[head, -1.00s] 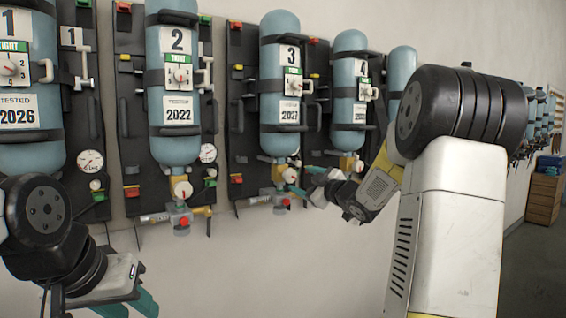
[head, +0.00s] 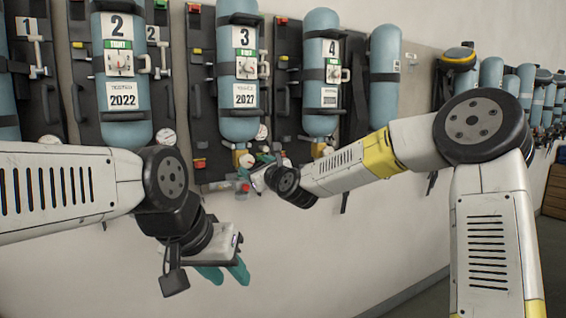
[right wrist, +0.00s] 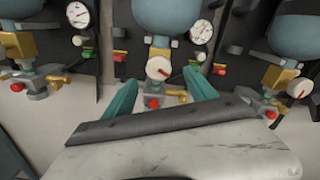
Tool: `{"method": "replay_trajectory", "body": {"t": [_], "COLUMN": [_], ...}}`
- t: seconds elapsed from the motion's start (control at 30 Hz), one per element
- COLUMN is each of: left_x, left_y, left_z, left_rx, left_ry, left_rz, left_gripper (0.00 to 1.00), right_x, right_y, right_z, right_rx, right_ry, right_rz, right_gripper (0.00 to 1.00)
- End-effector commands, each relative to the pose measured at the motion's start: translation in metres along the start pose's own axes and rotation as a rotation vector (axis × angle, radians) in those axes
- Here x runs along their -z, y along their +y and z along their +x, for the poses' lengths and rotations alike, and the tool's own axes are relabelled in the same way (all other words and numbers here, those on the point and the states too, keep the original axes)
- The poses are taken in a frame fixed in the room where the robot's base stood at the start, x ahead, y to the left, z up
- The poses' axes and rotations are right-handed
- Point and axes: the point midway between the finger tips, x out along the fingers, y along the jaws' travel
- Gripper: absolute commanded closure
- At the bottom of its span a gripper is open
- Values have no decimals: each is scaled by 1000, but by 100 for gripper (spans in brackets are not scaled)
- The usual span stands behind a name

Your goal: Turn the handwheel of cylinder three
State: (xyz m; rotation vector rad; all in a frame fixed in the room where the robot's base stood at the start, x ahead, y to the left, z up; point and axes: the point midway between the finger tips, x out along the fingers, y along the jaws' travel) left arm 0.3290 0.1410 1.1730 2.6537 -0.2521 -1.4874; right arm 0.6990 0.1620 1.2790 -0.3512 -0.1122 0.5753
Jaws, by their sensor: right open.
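Cylinder three (head: 238,95) is a blue cylinder with a "3" label, mounted on a dark wall board. Its handwheel (right wrist: 158,68) is a small cream knob with a red mark, below the cylinder on a brass valve. My right gripper (right wrist: 163,84) is open, with its two teal fingers on either side of and below the handwheel in the right wrist view; I cannot tell whether they touch it. In the head view my right gripper (head: 262,165) partly hides this valve. My left gripper (head: 225,273) hangs low in front of the bare wall, its teal fingers apart and empty.
Cylinder two (head: 122,90) and cylinder four (head: 320,75) hang on either side. Below the handwheel is a fitting with a red button (right wrist: 153,103). A pressure gauge (right wrist: 201,31) sits right of it. The wall below the boards is clear.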

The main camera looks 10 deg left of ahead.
Motion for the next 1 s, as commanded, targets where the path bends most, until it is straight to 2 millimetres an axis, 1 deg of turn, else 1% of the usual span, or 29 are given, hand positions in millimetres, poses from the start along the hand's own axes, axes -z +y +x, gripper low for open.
{"method": "replay_trajectory", "body": {"t": [0.03, 0.17, 0.4, 0.5, 0.6, 0.73, 0.97, 1.0], "left_x": [0, 0, 0, 0, 0, 0, 0, 0], "left_y": [0, 0, 0, 0, 0, 0, 0, 0], "left_z": [0, 0, 0, 0, 0, 0, 0, 0], "left_rx": [0, 0, 0, 0, 0, 0, 0, 0], "left_ry": [0, 0, 0, 0, 0, 0, 0, 0], "left_rz": [0, 0, 0, 0, 0, 0, 0, 0], "left_gripper": [64, 64, 64, 64, 64, 64, 64, 64], "right_x": [-3, -4, -4, -3, -3, -3, -3, -3], "right_y": [6, 10, 10, 11, 9, 9, 9, 9], "right_z": [1, 10, 48, 63, 73, 79, 79, 79], "right_rx": [-9, -14, -13, -13, -11, -11, -11, -11], "right_ry": [0, 3, 1, 2, 2, 3, 3, 3], "right_rz": [46, 92, 87, 85, 83, 82, 81, 81], "right_gripper": [34, 34, 34, 34, 34, 34, 34, 40]}}
